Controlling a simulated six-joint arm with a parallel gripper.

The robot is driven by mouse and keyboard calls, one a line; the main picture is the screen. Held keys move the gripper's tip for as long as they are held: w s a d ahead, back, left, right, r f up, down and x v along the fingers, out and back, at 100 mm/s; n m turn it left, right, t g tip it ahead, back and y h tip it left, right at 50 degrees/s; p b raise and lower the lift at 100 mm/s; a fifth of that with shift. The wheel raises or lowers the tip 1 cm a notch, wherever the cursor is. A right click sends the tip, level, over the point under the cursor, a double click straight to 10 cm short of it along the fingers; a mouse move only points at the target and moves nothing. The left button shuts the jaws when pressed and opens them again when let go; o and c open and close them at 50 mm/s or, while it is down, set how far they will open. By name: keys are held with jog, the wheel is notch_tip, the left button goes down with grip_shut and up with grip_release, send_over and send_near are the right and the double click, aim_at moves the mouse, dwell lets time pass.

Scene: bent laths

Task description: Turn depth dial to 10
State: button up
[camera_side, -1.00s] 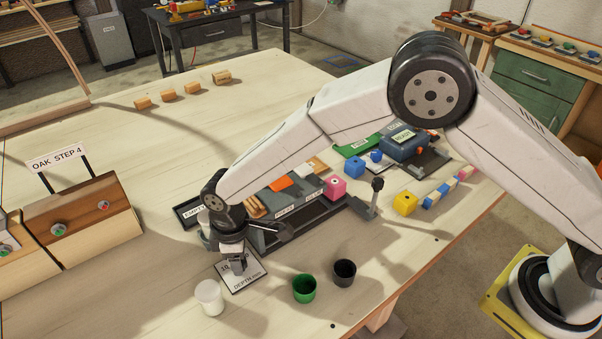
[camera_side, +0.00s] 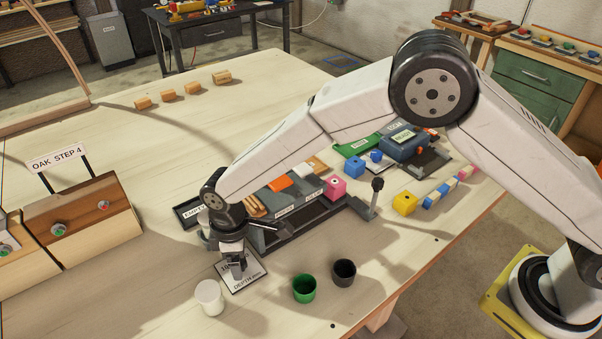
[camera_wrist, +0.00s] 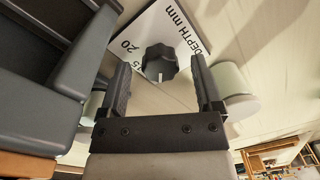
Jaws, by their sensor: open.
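The depth dial is a black lobed knob (camera_wrist: 160,62) on a white plate marked "DEPTH mm" (camera_wrist: 180,25), seen in the wrist view. The numbers 15 and 20 show on the plate; 10 cannot be seen. A pale pointer mark is on the knob's near side. My gripper (camera_wrist: 158,78) is open, with one finger on each side of the knob and a gap visible on both sides. In the side view, my gripper (camera_side: 238,268) is low over the dial plate (camera_side: 246,281) and hides the knob.
A white cup (camera_side: 209,297) stands close beside the plate. A green cup (camera_side: 304,288) and a black cup (camera_side: 344,272) stand to the right. A dark tray rack (camera_side: 300,222) lies behind my gripper. Oak step blocks (camera_side: 85,222) are at left.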

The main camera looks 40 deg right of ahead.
jog(key=shift+w+r, duration=0.1)
jog(key=shift+r, duration=3.7)
jog(key=shift+s+a, duration=0.1)
jog(key=shift+s, duration=0.2)
jog(key=s+d+r+m+t, duration=0.1)
jog(key=s+d+m, duration=0.3)
jog(key=d, duration=0.6)
jog(key=s+d+r+m+t, duration=0.1)
jog(key=s+d+m, duration=0.3)
jog(key=d, duration=0.7)
jog(key=s+d+r+m+t, duration=0.1)
jog(key=s+d+m, duration=0.2)
jog(key=s+d, duration=0.3)
jog(key=d, duration=0.4)
jog(key=shift+d+m, duration=0.35)
jog(key=shift+m, duration=0.05)
